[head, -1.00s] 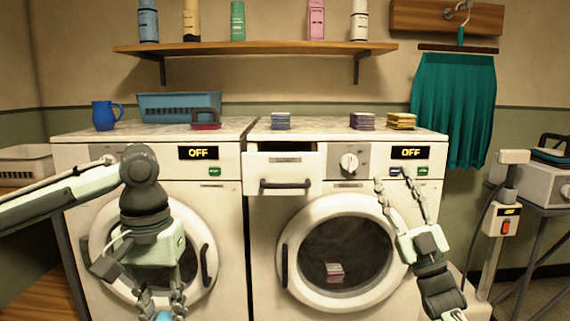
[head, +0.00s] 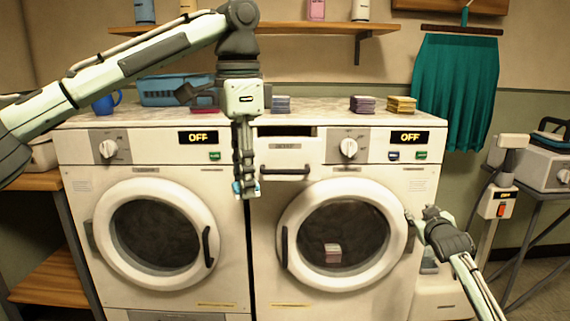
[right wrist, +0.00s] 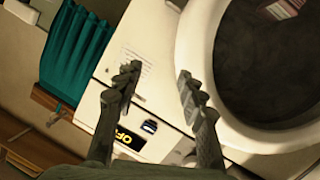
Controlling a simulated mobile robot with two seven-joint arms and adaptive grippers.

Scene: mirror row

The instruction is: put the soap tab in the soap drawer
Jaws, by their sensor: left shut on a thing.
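The soap tab (head: 237,188), a small blue and white piece, is between the fingertips of my left gripper (head: 245,189). That gripper is shut on it and points down in front of the gap between the two washers. The soap drawer (head: 284,152) of the right washer is pulled open, with its dark opening on top and its handle in front. The tab is left of the drawer and lower than its opening. My right gripper (head: 416,222) is beside the right washer's round door; in the right wrist view it (right wrist: 158,76) is open and empty.
The right washer's door (head: 340,240) is closed, with a folded bundle (head: 333,253) visible behind the glass. Folded stacks (head: 362,104) (head: 401,104), a blue basket (head: 172,88) and a blue mug (head: 106,103) stand on the tops. A teal cloth (head: 456,90) hangs at right.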

